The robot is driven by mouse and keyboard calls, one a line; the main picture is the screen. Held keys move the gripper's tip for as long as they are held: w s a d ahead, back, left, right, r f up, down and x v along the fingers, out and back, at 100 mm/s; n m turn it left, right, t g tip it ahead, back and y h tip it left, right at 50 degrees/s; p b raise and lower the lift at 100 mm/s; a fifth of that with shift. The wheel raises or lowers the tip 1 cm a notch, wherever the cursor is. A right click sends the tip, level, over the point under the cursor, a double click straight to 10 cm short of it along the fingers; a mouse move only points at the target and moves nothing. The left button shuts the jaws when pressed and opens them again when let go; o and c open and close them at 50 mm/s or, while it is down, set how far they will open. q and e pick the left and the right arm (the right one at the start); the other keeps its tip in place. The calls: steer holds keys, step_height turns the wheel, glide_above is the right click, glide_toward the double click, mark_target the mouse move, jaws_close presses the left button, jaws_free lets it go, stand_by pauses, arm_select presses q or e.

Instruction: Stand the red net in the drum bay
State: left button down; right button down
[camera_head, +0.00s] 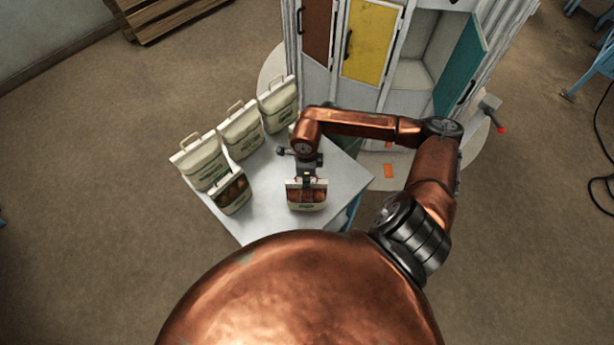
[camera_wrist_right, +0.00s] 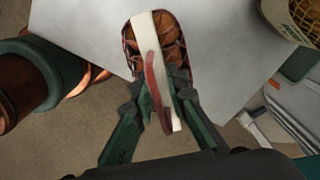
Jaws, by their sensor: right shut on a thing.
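The red net (camera_head: 306,197) is a small sack with a cream band and brown contents behind red mesh. In the right wrist view it shows from above, with a cream top strip and a red handle (camera_wrist_right: 155,78). My right gripper (camera_head: 306,178) is shut on its top at the handle, over the front part of the table; whether the sack touches the table I cannot tell. The drum (camera_head: 370,85) stands behind, with an open, empty-looking bay (camera_head: 410,76) beside a swung-out teal door (camera_head: 460,62). My left gripper is out of view.
The grey table (camera_head: 265,180) holds several cream sacks (camera_head: 240,132) along its left side and a dark net sack (camera_head: 232,193) in front of them. The yellow door (camera_head: 370,40) and brown door (camera_head: 317,30) are shut. A red-tipped lever (camera_head: 497,124) sticks out at the drum's right.

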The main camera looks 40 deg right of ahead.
steer(key=shift+f, duration=0.25)
steer(key=c, duration=1.9)
jaws_free()
steer(key=shift+r, duration=0.15)
step_height(320, 180, up, 12)
steer(key=shift+b, duration=1.05)
steer(key=shift+s, duration=0.1)
